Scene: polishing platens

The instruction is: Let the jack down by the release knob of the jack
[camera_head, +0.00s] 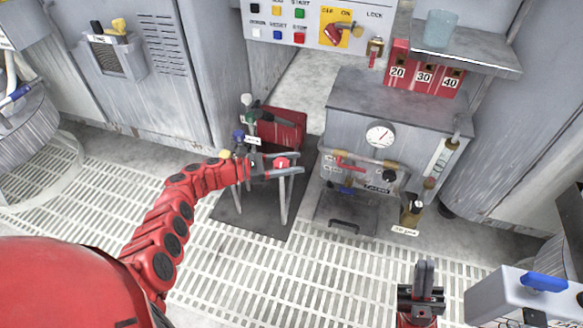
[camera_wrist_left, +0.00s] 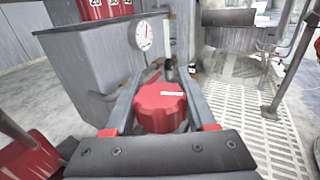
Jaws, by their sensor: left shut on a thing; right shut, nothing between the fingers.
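The release knob is a red, ribbed round knob with a small white label. It sits between the fingers of my left gripper (camera_wrist_left: 160,122) in the left wrist view, where the knob (camera_wrist_left: 160,100) fills the middle. In the head view the red knob (camera_head: 282,163) shows between the fingers of my left gripper (camera_head: 290,165), which is shut on it. The rest of the jack is hard to make out; a red body (camera_head: 283,127) and grey legs (camera_head: 284,200) show around the gripper on a dark mat (camera_head: 245,218). My right gripper (camera_head: 426,272) is shut and empty at the bottom right.
A grey cabinet (camera_head: 350,100) with a round gauge (camera_head: 380,135), valves and a bottle beside it stands right of the knob. A control panel (camera_head: 310,25) hangs above. A shelf (camera_head: 480,55) with a cup (camera_head: 440,28) is at upper right. White grating (camera_head: 270,270) covers the open floor.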

